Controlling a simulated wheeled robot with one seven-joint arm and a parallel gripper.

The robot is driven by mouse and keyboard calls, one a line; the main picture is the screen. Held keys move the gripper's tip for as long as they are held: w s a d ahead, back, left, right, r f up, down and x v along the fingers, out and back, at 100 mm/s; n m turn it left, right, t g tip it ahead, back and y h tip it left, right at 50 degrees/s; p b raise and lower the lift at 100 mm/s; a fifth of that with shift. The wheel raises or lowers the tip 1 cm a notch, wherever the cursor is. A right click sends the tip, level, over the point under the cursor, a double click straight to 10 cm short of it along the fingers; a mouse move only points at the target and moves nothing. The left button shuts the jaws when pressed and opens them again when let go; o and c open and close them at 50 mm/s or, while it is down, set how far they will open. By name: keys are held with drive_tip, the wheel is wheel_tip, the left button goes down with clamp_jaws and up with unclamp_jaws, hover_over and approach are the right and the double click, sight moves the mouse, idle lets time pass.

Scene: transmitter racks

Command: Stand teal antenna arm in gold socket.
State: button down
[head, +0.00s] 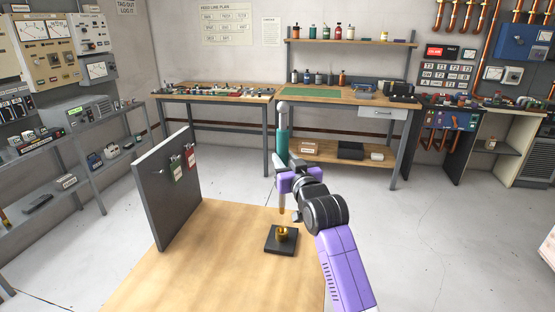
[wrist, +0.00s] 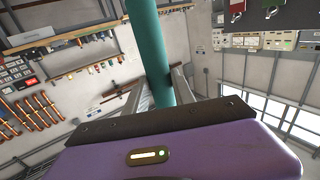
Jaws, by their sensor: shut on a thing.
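The teal antenna arm (head: 282,144) stands upright in my gripper (head: 282,172), with a grey ball on its top end and a tan lower end below the jaws. My gripper is shut on it. The gold socket (head: 282,233) sits on a black square base on the wooden table, below the arm's lower end. The lower end is above the socket and apart from it, as far as the head view shows. In the wrist view the teal shaft (wrist: 150,50) runs up between the two fingers (wrist: 168,88); its lower end is hidden there.
A dark upright panel (head: 165,205) with red and green tags stands at the left edge of the wooden table (head: 205,265). The tabletop around the socket base is clear. Workbenches (head: 340,97) and shelves stand farther back.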

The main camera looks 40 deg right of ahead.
drive_tip(key=shift+f, duration=0.1)
drive_tip(key=shift+f+b, duration=2)
drive_tip(key=shift+f, duration=0.9)
drive_tip(key=shift+f+b, duration=1.3)
drive_tip(key=shift+f, duration=0.95)
drive_tip(key=c, duration=1)
unclamp_jaws()
drive_tip(key=shift+o, duration=0.2)
drive_tip(key=shift+s+f, duration=0.1)
drive_tip(key=shift+s, duration=0.05)
drive_tip(key=v, duration=0.7)
drive_tip(key=shift+s+a, duration=0.15)
drive_tip(key=shift+s, duration=0.1)
